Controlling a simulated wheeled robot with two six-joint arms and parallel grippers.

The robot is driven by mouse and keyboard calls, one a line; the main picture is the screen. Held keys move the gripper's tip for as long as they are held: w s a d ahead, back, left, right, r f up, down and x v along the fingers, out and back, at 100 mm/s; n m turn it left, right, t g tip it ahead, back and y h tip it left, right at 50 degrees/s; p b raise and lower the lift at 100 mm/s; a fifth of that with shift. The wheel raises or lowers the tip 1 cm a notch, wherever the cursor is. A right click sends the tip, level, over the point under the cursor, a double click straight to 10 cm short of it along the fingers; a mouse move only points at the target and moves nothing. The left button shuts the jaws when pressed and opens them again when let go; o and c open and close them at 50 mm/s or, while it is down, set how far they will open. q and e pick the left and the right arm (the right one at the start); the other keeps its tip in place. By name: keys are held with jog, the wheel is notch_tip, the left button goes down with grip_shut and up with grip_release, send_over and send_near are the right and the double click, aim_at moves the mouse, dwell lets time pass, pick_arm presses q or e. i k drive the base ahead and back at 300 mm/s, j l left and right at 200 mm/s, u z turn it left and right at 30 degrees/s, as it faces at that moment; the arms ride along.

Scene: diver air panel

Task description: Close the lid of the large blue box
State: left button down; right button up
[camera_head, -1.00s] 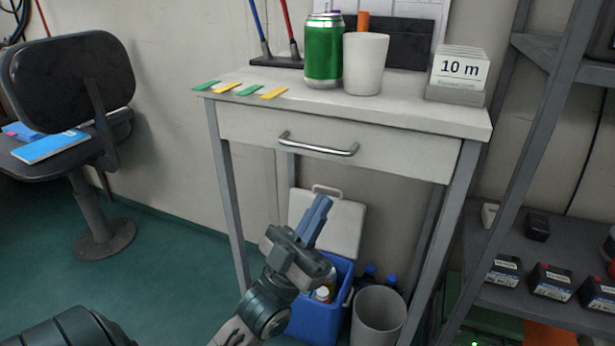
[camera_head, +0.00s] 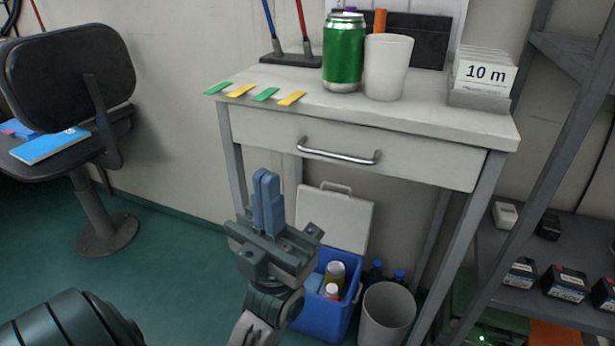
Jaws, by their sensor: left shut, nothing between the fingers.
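The large blue box (camera_head: 325,318) stands on the floor under the white table. Its white lid (camera_head: 334,220) is open and stands upright at the back of the box, with a handle at its top edge. Bottles or cans (camera_head: 334,274) show inside the box. My left gripper (camera_head: 266,178) is in front of the table, left of the lid in the picture, fingers pointing up and shut with nothing between them. My left wrist hides the left part of the box. My right gripper is not in view.
The white table (camera_head: 420,128) with a drawer handle (camera_head: 338,152) overhangs the box. A grey bin (camera_head: 386,312) and blue-capped bottles (camera_head: 398,276) stand right of the box. A shelf (camera_head: 545,250) is at the right, a chair (camera_head: 70,80) at the left.

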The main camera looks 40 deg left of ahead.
aim_at(346, 220)
jog(key=j, duration=1.55)
jog(key=i+z, duration=0.05)
